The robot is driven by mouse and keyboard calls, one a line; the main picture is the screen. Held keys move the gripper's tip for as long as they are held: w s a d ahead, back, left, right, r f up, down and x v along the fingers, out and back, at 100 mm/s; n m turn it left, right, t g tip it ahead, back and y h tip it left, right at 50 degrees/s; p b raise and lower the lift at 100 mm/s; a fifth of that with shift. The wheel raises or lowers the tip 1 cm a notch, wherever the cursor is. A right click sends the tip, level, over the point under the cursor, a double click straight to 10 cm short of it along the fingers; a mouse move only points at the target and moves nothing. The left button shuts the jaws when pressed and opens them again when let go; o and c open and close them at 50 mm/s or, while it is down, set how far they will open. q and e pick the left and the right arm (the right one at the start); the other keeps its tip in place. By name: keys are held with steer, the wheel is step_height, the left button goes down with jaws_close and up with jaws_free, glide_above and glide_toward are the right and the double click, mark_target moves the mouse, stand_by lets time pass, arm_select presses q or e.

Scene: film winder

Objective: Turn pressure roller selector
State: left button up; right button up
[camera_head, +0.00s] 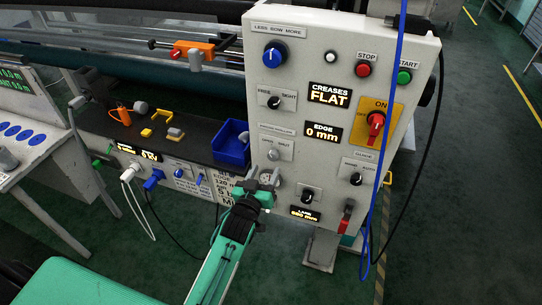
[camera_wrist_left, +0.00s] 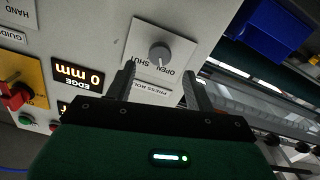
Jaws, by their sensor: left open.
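The pressure roller selector is a grey round knob (camera_head: 272,154) on a white plate marked OPEN and SHUT, on the light control panel (camera_head: 335,60). In the left wrist view the knob (camera_wrist_left: 159,53) appears upside down, just beyond my fingertips, with its label partly covered by the gripper. My left gripper (camera_head: 264,174) is open and empty, just below the selector in the head view. In the wrist view its two fingers (camera_wrist_left: 159,73) stand apart, one on either side of the knob's line. No contact with the knob shows. My right gripper is not in view.
The panel also carries a blue knob (camera_head: 274,54), a red switch on a yellow plate (camera_head: 376,122), and stop and start buttons. A blue bin (camera_head: 231,143) sits left of the selector on a black shelf. A blue cable (camera_head: 391,110) hangs at the right.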

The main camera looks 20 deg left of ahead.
mark_target(272, 157)
arm_select(q)
steer(key=w+p, duration=0.1)
steer(key=w, duration=0.4)
steer(key=shift+w+d+r, duration=0.1)
steer(key=shift+w, duration=0.6)
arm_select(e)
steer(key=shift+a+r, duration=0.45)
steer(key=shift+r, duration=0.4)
arm_select(q)
steer(key=shift+c, duration=0.4)
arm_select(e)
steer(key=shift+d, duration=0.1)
arm_select(q)
steer(key=c, duration=0.9)
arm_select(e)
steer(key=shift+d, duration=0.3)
